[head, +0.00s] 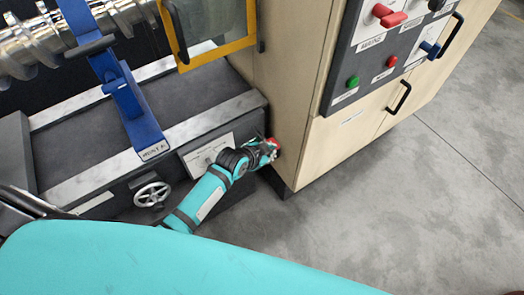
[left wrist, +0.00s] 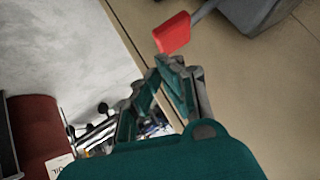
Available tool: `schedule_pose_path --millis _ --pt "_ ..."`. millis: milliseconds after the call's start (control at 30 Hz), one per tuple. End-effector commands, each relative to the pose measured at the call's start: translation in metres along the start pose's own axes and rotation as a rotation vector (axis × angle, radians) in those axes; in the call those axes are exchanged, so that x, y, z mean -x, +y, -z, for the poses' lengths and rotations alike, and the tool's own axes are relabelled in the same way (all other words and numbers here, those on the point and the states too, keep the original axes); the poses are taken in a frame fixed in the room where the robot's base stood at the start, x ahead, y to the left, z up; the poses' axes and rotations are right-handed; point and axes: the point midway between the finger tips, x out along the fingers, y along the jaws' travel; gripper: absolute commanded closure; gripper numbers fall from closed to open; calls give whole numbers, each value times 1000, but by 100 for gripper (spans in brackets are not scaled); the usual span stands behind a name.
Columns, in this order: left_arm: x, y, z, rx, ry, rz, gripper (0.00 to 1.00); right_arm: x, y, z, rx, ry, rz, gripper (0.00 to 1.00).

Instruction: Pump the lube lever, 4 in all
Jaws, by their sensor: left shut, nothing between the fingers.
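The lube lever's red paddle (left wrist: 173,33) shows at the top of the left wrist view, on a grey arm that runs to a grey housing (left wrist: 255,12) on the beige cabinet. In the head view a bit of red (head: 275,146) shows at my left gripper (head: 269,152), low by the cabinet's corner. My left gripper also shows in the left wrist view (left wrist: 166,72). Its fingers are shut with nothing between them, and the tips lie just below the paddle's edge. I cannot tell whether they touch it. My right gripper is not in view.
The beige cabinet (head: 291,92) carries a panel with red and green buttons (head: 372,79) at upper right. A machine bed with a blue clamp (head: 133,105) and a handwheel (head: 152,194) is on the left. In the left wrist view a dark red cylinder (left wrist: 38,128) stands at lower left. The floor (head: 400,200) is clear at right.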

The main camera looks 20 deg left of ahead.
Motion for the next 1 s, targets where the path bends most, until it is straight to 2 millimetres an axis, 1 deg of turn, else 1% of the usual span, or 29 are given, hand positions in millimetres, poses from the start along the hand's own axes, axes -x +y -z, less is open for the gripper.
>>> schedule_pose_path --millis 33,100,200,333,500,1000 --pt "11 0 0 -2 3 2 100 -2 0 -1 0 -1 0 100" --pt "25 0 0 -3 3 3 100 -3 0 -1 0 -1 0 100" --pt "42 1 0 -2 3 3 100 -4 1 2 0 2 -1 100" --pt "55 1 1 -1 3 3 100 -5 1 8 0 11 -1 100" --pt "61 2 1 0 3 3 100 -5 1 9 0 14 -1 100" --pt "61 1 2 0 4 3 100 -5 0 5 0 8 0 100"
